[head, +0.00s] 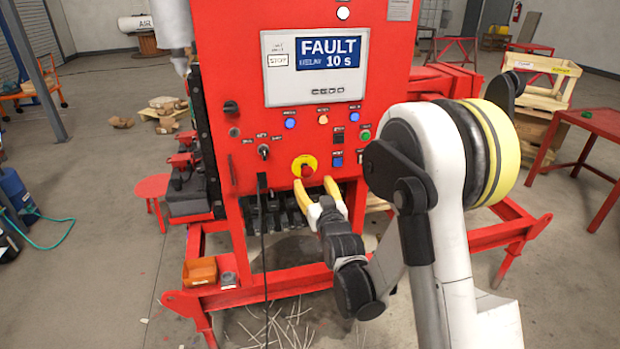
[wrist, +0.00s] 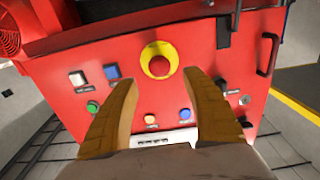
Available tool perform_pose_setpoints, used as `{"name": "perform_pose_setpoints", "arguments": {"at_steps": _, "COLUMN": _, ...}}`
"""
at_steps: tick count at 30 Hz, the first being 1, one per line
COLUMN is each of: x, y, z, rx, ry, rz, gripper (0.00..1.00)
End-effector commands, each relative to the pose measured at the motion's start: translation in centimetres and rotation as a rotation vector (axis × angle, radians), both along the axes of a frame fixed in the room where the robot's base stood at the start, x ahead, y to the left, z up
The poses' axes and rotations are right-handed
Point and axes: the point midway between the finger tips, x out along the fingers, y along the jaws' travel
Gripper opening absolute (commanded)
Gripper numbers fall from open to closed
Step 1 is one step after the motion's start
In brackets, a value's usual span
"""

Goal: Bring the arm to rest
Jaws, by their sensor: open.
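My gripper (head: 318,196) is open, with two yellow fingers pointing at the red control panel (head: 237,60). In the head view its fingertips are just below and either side of the red emergency stop button (head: 307,171) on its yellow ring. In the wrist view my gripper (wrist: 163,97) has its fingers spread, with nothing between them but the panel behind. The red button (wrist: 159,66) shows beyond the fingertips there. Whether a fingertip touches the panel cannot be told. My arm is bent in front of the right side of the panel and hides part of it.
A black cable (head: 264,240) hangs in front of the skid. An orange bin (head: 200,271) sits on the red frame (head: 250,290). A red table (head: 598,122) and a wooden crate (head: 540,85) stand at right. Open floor lies at left.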

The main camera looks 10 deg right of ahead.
Motion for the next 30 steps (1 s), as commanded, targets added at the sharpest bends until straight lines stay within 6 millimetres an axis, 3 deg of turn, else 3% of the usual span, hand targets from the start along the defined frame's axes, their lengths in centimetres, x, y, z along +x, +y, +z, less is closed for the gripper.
{"name": "perform_pose_setpoints", "arguments": {"at_steps": 17, "x": -1.6, "y": 0.2, "z": 0.9, "rx": 0.0, "ry": 0.078, "rz": 0.007, "gripper": 0.57}}
{"name": "perform_pose_setpoints", "arguments": {"at_steps": 23, "x": -6.0, "y": 0.5, "z": 2.1, "rx": 0.0, "ry": 0.276, "rz": 0.02, "gripper": 0.57}}
{"name": "perform_pose_setpoints", "arguments": {"at_steps": 30, "x": -15.1, "y": 0.6, "z": 1.5, "rx": 0.0, "ry": 0.527, "rz": 0.024, "gripper": 0.57}}
